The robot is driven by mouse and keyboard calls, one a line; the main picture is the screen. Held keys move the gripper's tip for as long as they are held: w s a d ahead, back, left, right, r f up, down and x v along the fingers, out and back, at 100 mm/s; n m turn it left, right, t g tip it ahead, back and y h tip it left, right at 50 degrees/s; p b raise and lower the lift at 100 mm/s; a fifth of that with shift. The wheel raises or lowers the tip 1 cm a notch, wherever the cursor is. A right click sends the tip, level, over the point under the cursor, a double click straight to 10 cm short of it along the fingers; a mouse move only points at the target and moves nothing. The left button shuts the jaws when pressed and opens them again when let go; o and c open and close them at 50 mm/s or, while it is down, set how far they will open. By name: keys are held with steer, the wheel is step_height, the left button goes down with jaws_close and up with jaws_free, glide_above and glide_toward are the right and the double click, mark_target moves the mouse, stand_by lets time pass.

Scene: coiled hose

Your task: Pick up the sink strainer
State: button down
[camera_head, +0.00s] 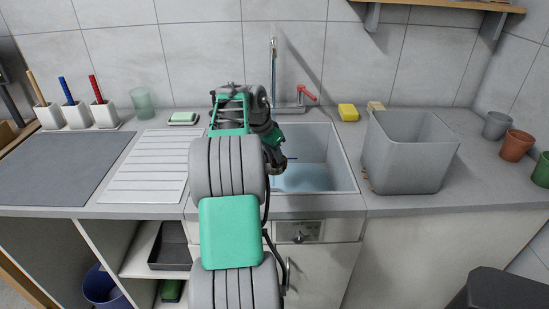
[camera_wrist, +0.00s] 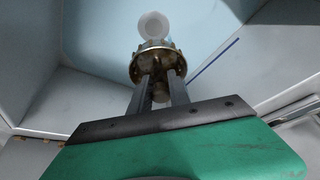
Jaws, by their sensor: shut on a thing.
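The sink strainer (camera_wrist: 148,64) is a round, brass-coloured, perforated piece in the wrist view. My gripper (camera_wrist: 163,82) is shut on its knob, with the two fingers on either side of it. Inside the sink (camera_head: 346,170), my gripper (camera_head: 275,162) points down in the head view, where my arm covers the sink's left part. I cannot make out the strainer in the head view. Pale blue water or a blue floor (camera_head: 303,180) shows in the basin. Whether the strainer touches the basin floor is unclear.
A white round thing (camera_wrist: 153,24) lies just beyond the strainer. A thin blue stick (camera_wrist: 215,60) is in the sink to the right. The red-handled tap (camera_head: 306,93) stands behind the sink. A large grey bin (camera_head: 408,160) is right of it, a ribbed drainboard (camera_head: 147,165) left.

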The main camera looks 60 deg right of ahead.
step_height(320, 180, up, 12)
steer(key=p, duration=1.1)
steer(key=shift+r, duration=0.1)
steer(key=s+a+r+m+h+p, duration=0.3)
steer(key=s+a+r+m+p, duration=0.35)
steer(key=a+r+m, duration=0.35)
steer(key=w+d+f+p, duration=0.1)
steer(key=w+d+p, duration=0.1)
steer(key=d, duration=0.4)
steer(key=w+d+f+p, duration=0.1)
steer(key=w+d+p, duration=0.1)
steer(key=d, duration=0.4)
steer(key=shift+w+d+f, duration=0.2)
steer(key=shift+w+f, duration=0.15)
steer(key=shift+w, duration=0.5)
steer(key=shift+a+f, duration=0.1)
